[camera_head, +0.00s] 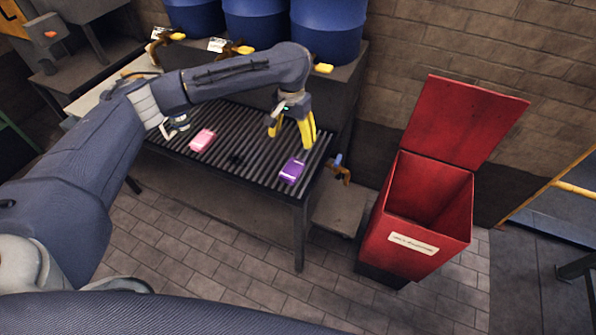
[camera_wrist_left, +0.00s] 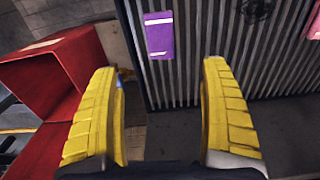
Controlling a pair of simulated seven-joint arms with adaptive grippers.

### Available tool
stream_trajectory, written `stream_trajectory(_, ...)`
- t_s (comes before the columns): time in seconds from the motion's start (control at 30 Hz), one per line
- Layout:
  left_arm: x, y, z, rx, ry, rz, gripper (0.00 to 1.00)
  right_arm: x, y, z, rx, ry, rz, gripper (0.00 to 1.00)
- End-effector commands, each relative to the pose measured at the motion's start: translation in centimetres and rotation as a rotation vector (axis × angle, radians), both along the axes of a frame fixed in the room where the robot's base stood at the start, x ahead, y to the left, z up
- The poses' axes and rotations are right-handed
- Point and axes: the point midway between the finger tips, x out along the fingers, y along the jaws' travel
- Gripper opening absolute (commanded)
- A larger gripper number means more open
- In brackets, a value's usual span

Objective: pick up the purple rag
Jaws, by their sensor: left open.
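The purple rag (camera_head: 292,171) is a small folded block with a pale stripe. It lies on the slatted grey table (camera_head: 237,163) near its right end. In the left wrist view the rag (camera_wrist_left: 159,37) shows at the upper middle, beyond the fingertips. My left gripper (camera_head: 292,138) has yellow fingers, is open and empty, and hangs above the table, behind the rag in the head view. In the left wrist view the gap between its fingers (camera_wrist_left: 162,100) holds nothing. My right gripper is not in view.
A pink rag (camera_head: 202,140) lies left on the same table. An open red bin (camera_head: 418,247) with raised lid stands right of the table. Blue barrels (camera_head: 325,30) with yellow taps stand behind it. A low stand (camera_head: 340,208) sits between table and bin.

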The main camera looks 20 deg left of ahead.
Motion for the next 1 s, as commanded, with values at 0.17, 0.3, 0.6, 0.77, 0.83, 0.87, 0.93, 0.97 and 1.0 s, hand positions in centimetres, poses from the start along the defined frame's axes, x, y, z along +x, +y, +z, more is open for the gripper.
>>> stream_trajectory(0.17, -0.2, -0.1, -3.2, -0.002, 0.005, 0.0, 0.8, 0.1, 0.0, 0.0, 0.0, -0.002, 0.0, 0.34)
stream_trajectory(0.3, -0.2, -0.1, -5.6, -0.002, 0.006, 0.0, 0.8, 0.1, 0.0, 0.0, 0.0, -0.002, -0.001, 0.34)
stream_trajectory(0.6, -0.1, -0.1, -9.6, -0.002, 0.004, 0.0, 0.8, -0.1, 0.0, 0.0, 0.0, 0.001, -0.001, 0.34)
stream_trajectory(0.77, -0.1, -0.1, -10.5, -0.002, 0.001, -0.001, 0.8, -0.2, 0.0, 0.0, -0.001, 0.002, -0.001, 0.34)
stream_trajectory(0.83, -0.1, 0.0, -10.6, -0.001, 0.001, -0.001, 0.8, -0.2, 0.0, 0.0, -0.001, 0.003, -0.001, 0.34)
stream_trajectory(0.87, -0.1, 0.0, -10.7, -0.001, 0.001, -0.001, 0.8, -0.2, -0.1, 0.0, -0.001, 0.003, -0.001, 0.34)
stream_trajectory(0.93, -0.1, 0.0, -11.1, -0.001, 0.002, -0.001, 0.8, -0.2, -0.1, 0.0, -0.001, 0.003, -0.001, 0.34)
stream_trajectory(0.97, -0.2, -0.1, -11.4, -0.001, 0.003, -0.001, 0.8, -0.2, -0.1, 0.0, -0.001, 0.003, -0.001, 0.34)
stream_trajectory(1.0, -0.2, -0.1, -11.9, -0.001, 0.004, -0.001, 0.8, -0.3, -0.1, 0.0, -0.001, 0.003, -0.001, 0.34)
